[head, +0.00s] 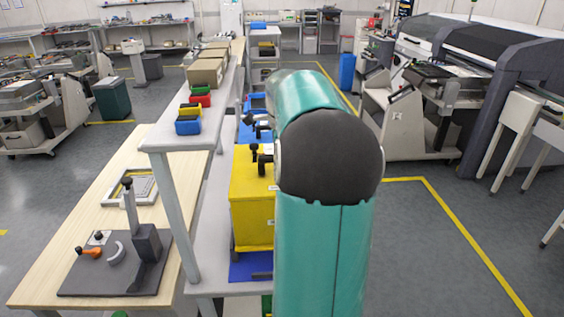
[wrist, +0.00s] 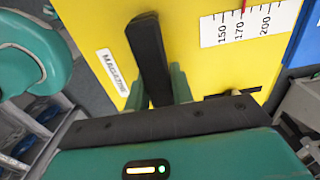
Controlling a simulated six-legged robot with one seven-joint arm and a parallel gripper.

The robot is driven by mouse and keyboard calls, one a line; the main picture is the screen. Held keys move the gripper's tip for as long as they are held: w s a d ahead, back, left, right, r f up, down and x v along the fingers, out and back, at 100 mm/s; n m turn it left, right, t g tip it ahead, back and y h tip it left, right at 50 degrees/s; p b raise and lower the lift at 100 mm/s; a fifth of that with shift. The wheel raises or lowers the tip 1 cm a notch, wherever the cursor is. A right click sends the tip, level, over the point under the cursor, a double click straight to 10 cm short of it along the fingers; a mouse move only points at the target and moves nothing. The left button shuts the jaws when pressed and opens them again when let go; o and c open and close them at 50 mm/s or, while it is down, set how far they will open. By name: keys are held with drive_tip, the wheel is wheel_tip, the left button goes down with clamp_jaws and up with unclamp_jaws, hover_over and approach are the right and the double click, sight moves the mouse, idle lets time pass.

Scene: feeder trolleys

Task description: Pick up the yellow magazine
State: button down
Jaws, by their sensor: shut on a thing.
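The yellow magazine (head: 252,208) is a large box in the middle of the head view, upright at the grey lower shelf beside the wooden bench. I cannot tell whether it touches the shelf. My teal arm hides its right part. In the wrist view its yellow face (wrist: 205,72) fills the upper middle, with a "MAGAZINE" label and a scale marked 150 to 200. My gripper (wrist: 160,88) has its teal fingers on either side of the magazine's black upright handle (wrist: 148,50) and is shut on it. My gripper is hidden in the head view.
Blue, yellow and red bins (head: 190,112) and cardboard boxes (head: 206,72) stand on the upper shelf, left of the magazine. A wooden bench (head: 75,215) holds a dark fixture plate (head: 110,270). Open floor (head: 415,250) with yellow lines lies to the right.

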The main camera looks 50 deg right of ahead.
drive_tip(key=shift+r, duration=3.55)
drive_tip(key=s+a, duration=1)
drive_tip(key=a, duration=0.1)
drive_tip(key=shift+a, duration=0.15)
